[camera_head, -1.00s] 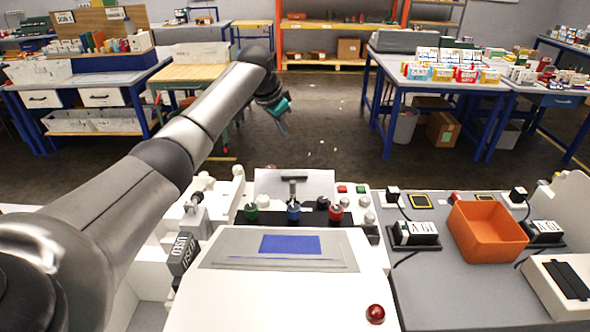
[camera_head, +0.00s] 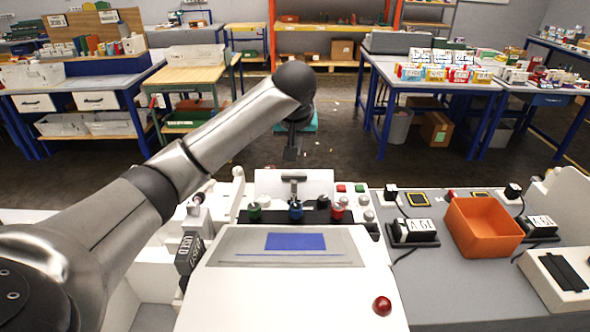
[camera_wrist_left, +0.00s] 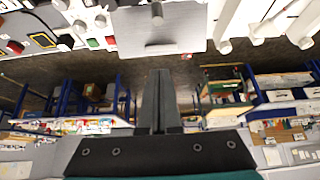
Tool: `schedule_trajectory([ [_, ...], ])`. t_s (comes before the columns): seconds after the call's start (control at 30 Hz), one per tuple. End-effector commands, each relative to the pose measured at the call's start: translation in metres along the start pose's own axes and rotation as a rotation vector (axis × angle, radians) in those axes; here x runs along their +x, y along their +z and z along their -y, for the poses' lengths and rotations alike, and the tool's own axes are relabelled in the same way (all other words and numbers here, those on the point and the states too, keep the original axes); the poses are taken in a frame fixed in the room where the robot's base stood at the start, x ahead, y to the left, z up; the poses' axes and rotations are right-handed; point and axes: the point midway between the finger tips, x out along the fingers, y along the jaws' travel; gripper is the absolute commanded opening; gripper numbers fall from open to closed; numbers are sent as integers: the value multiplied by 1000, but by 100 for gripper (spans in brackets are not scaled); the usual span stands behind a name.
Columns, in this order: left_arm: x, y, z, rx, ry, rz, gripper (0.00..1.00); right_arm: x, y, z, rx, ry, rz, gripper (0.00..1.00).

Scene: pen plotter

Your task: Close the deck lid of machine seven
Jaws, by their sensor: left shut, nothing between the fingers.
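The white plotter-like machine (camera_head: 290,290) fills the front centre, with a grey and blue panel on top. A white plate (camera_head: 265,184), which looks like the deck lid, stands raised at its back edge, behind a dark T-shaped handle (camera_head: 294,178). The plate also shows in the left wrist view (camera_wrist_left: 185,32). No number seven is readable on the machine. My left gripper (camera_head: 291,154) is shut and empty, pointing down just beyond and above the plate, apparently apart from it. Its shut fingers (camera_wrist_left: 157,100) show in the left wrist view. My right gripper is not in view.
Green, blue and red knobs (camera_head: 338,211) line a black strip before the plate. A red button (camera_head: 382,306) sits at the front right. An orange bin (camera_head: 484,228) stands on the grey surface at the right. Open floor (camera_head: 335,150) lies behind the machine.

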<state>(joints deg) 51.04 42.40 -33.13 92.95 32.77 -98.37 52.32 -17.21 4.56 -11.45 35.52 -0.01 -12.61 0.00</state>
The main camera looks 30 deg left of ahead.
Motion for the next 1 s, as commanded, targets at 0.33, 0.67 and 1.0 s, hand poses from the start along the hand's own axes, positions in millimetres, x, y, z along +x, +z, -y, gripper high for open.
schedule_trajectory([
  [0.33,55,1,1,-1,-2,5,0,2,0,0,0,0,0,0],
  [0.67,104,0,0,1,-1,3,0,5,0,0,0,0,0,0],
  [1.0,132,-3,0,1,0,2,0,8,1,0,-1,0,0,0],
])
